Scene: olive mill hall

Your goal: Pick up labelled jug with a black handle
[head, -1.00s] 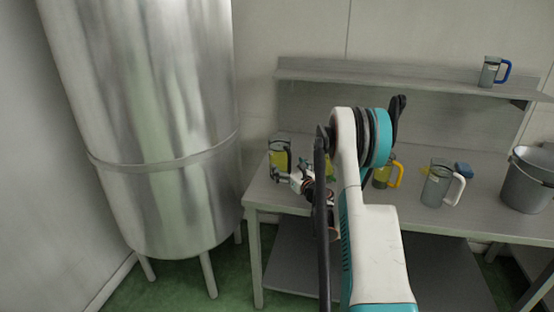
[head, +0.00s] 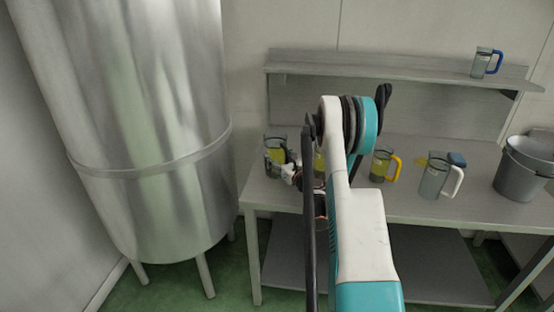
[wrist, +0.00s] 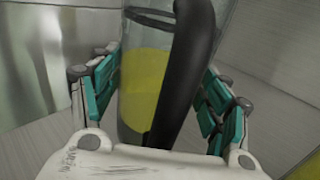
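A clear jug (head: 270,146) with a yellow area and a dark handle stands at the left end of the steel table. In the wrist view this jug (wrist: 145,85) fills the middle, with its thick black handle (wrist: 187,70) facing me. I cannot tell whether the yellow is a label or contents. My gripper (head: 289,168) is at the jug. In the wrist view my gripper (wrist: 163,85) has its teal-padded fingers spread, one on each side of the jug. The fingertips are partly hidden, and firm contact does not show.
Another yellow jug (head: 319,164) is partly hidden behind my arm. A yellow-handled jug (head: 380,165), a white-handled jug (head: 433,181) and a grey bucket (head: 524,172) stand further right on the table (head: 410,207). A blue-handled jug (head: 482,65) is on the shelf. A steel tank (head: 150,200) stands at left.

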